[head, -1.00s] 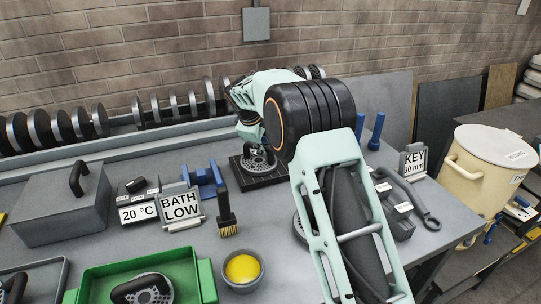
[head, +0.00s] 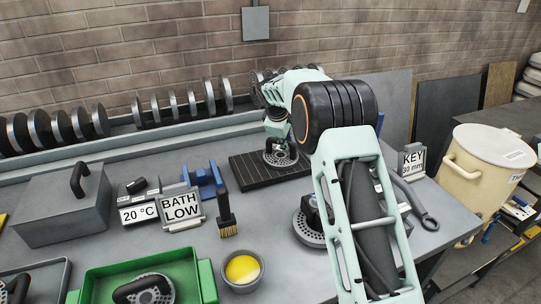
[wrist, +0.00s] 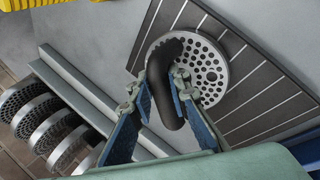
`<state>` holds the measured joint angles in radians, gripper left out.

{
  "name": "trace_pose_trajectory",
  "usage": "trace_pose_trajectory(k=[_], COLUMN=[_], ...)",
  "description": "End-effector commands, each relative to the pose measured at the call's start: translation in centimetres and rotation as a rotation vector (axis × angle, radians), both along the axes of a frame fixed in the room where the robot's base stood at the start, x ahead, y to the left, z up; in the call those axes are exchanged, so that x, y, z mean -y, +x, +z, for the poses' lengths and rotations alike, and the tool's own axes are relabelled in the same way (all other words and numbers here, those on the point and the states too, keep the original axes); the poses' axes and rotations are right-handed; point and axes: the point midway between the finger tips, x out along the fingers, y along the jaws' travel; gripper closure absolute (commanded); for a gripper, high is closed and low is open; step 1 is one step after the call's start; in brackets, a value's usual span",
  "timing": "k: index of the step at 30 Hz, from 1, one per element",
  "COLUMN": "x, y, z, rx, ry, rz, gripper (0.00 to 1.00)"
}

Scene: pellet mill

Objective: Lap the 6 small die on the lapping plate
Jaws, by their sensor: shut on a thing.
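A round perforated metal die (head: 281,158) with a black handle is on the dark grooved lapping plate (head: 247,173), towards its right part in the head view. In the wrist view the holed face of the die (wrist: 213,68) lies flat over the grooved plate (wrist: 251,104). My gripper (wrist: 157,88) is shut on the die's curved black handle (wrist: 168,108). In the head view my gripper (head: 277,142) is small and partly hidden by my arm. Another die (head: 153,289) with a black handle lies in the green tray (head: 208,281).
A larger holed disc (head: 309,230) stands partly behind my arm. A brush (head: 226,214), a bowl of yellow stuff (head: 243,270), a BATH LOW sign (head: 182,209) and a lidded grey box (head: 63,207) stand to the left. Racked discs (head: 182,104) line the back.

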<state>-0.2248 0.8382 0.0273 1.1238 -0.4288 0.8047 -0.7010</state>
Motion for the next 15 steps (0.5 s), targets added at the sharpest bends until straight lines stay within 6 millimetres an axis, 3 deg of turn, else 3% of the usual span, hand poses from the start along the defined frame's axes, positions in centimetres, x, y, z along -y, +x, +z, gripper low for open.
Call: trace_pose_trajectory(k=[3,15], x=[1.30,1.68], y=[0.07,0.25], z=[-0.59,-0.58], rx=[-0.012,-0.011], ry=[-0.007,-0.008], rz=[-0.007,-0.005], gripper=[1.00,1.00])
